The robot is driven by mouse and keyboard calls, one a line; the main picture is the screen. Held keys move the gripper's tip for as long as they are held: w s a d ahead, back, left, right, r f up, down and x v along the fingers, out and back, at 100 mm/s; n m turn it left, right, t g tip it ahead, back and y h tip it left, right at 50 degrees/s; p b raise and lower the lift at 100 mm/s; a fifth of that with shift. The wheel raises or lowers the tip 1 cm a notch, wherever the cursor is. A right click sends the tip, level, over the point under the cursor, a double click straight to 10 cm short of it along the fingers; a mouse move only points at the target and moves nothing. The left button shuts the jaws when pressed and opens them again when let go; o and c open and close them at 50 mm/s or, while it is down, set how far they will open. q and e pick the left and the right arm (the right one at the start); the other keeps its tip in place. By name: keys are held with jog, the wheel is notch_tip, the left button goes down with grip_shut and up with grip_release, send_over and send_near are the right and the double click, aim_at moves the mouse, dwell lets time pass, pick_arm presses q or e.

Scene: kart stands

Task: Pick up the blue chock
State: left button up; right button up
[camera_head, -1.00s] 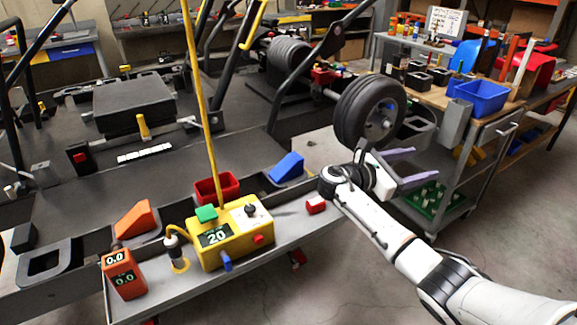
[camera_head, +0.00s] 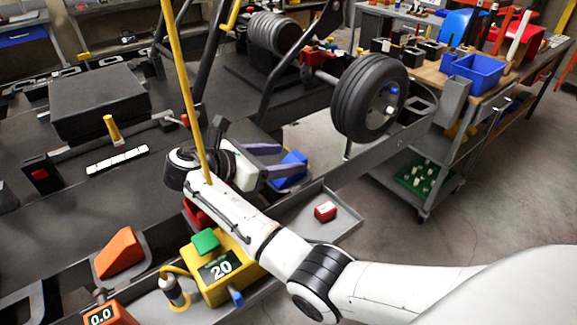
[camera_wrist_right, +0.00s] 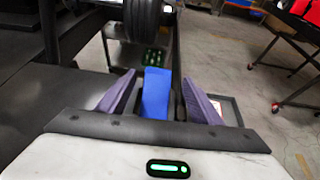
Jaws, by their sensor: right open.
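The blue chock (camera_head: 291,167) lies in a dark recess of the kart stand, right of centre in the head view, partly hidden by my right gripper. It also shows in the right wrist view (camera_wrist_right: 156,94), between the two purple fingers. My right gripper (camera_head: 277,160) is open, with its fingers at the chock and pointing right in the head view. In the right wrist view (camera_wrist_right: 158,95) both fingers stand apart from the chock's sides. I cannot tell how high the fingers are above it. My left gripper is not in view.
A yellow box (camera_head: 222,268) reading 20 stands on the grey front shelf, with a yellow pole (camera_head: 181,70) rising near my arm. An orange chock (camera_head: 119,253) sits left. A black wheel (camera_head: 369,98) stands behind right.

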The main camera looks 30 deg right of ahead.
aim_at(297, 155)
jog(key=x, duration=0.6)
jog(key=shift+w+d+f, duration=0.1)
jog(key=shift+w+d, duration=0.05)
jog(key=shift+d, duration=0.1)
jog(key=c, duration=1.2)
